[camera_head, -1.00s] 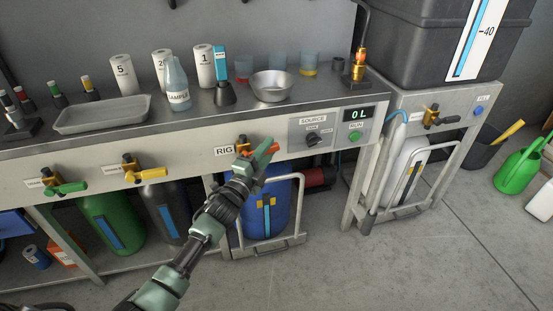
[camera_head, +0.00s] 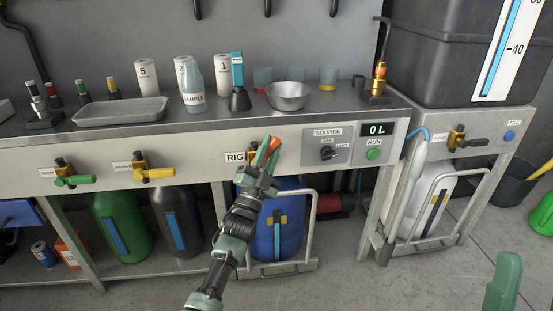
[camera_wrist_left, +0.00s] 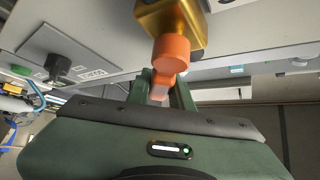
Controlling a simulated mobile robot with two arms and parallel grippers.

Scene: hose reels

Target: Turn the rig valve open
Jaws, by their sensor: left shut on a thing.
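The rig valve has a brass body and an orange handle (camera_head: 272,144); it sits on the bench's front panel beside the RIG label (camera_head: 235,157). My left gripper (camera_head: 263,155) is shut on the orange handle and covers much of the valve in the head view. In the left wrist view, the brass valve body (camera_wrist_left: 168,18) is at the top. The orange handle (camera_wrist_left: 172,50) runs down from it between my left fingers (camera_wrist_left: 162,90). A muted green part of mine shows at the lower right of the head view; no right fingers are visible.
Valves with green (camera_head: 75,180) and yellow (camera_head: 157,173) handles are on the panel to the left. A blue tank (camera_head: 290,225) stands below.

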